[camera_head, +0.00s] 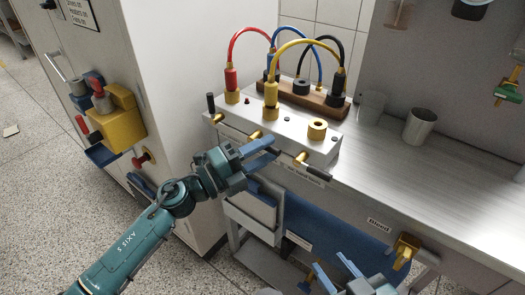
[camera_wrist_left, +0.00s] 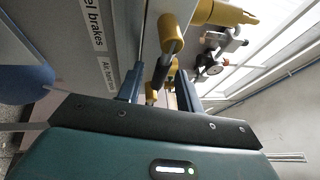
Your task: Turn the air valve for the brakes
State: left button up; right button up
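A grey metal valve box (camera_head: 285,130) on the bench edge has brass valves with black lever handles along its front. The left lever (camera_head: 211,104) stands upright. The right lever (camera_head: 320,173) points down to the right. My left gripper (camera_head: 260,153) is at the middle brass valve (camera_head: 255,135), its lever hidden in the head view. In the left wrist view, the open fingers (camera_wrist_left: 160,88) have a black lever (camera_wrist_left: 161,72) below a brass knob (camera_wrist_left: 171,34) between them, with gaps visible. A label there ends in "al brakes" (camera_wrist_left: 93,22). My right gripper (camera_head: 336,275) is open and empty at the bottom.
Red, yellow, blue and black hoses (camera_head: 283,45) arch above the box. A metal cup (camera_head: 419,126) stands on the bench (camera_head: 455,165). A yellow box with red knobs (camera_head: 121,118) is on the cabinet at left. A brass valve (camera_head: 405,247) sits at the bench front.

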pick_arm(q)
jog(key=shift+c, duration=0.6)
grip_shut()
